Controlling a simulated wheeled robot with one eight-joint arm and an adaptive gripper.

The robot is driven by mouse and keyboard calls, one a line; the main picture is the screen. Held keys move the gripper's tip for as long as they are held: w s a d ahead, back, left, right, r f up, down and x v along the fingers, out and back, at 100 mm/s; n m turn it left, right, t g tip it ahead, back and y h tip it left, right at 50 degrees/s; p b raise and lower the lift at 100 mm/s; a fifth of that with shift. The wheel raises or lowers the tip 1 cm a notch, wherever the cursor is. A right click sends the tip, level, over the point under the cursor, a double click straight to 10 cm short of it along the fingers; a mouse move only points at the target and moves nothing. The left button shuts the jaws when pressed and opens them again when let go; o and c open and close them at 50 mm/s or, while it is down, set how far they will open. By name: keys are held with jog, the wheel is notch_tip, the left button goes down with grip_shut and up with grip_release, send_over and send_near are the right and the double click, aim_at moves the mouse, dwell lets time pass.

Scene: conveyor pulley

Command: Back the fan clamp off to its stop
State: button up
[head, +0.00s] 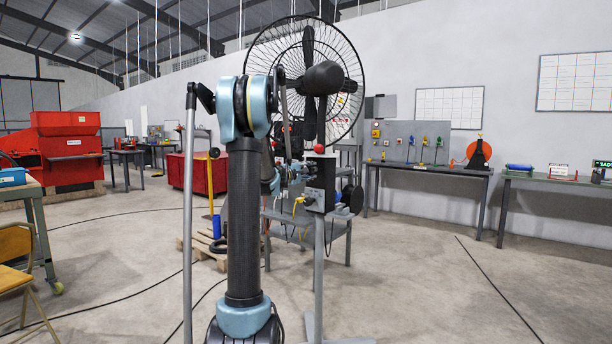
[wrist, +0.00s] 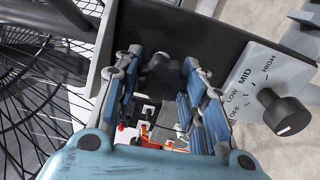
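The black fan (head: 322,78) stands on a grey pole, with a control box (head: 320,182) below its head. In the head view my gripper (head: 294,174) is beside this box, small and partly hidden by my arm. In the wrist view my gripper (wrist: 162,78) has its two blue fingers apart. A dark rounded knob-like part (wrist: 160,61) shows between the fingertips, against a dark panel. It may be the fan clamp, but I cannot tell for sure, nor whether the fingers touch it. The fan's wire cage (wrist: 45,85) fills the left of the wrist view.
A speed dial (wrist: 285,114) marked OFF, LOW, MID and HIGH is close to the right finger. A red ball (head: 319,148) tops the box. A grey cart (head: 340,228) stands behind the fan. Cables lie on the floor, which is open at front right.

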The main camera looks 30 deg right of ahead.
jog(key=shift+o, duration=1.2)
jog(key=shift+w+f, duration=0.1)
jog(key=shift+w, duration=0.05)
jog(key=shift+s, duration=0.2)
jog(key=v, duration=0.7)
jog(key=shift+a, duration=0.1)
